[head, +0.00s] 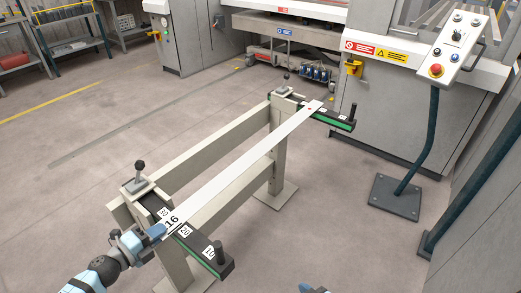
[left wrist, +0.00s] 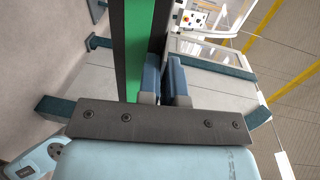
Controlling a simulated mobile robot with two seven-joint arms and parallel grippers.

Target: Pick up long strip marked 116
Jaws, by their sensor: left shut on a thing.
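The long strip (head: 245,160) is a pale, narrow metal piece. It lies across the two arms of a stand in the head view, from lower left to upper right. Its near end carries a black label that reads "16" in what shows; the rest of the label is hidden at my gripper. My left gripper (head: 153,234) is shut on the strip's near end, beside the near arm of the stand. In the left wrist view its blue fingers (left wrist: 166,80) are close together; the strip between them is hard to make out.
The stand's near arm (head: 211,254) and far arm (head: 340,121) are dark with green edges and upright posts. A control panel (head: 459,45) on a pole stands at the right. The bender (head: 400,100) fills the back. Open floor (head: 80,190) lies left.

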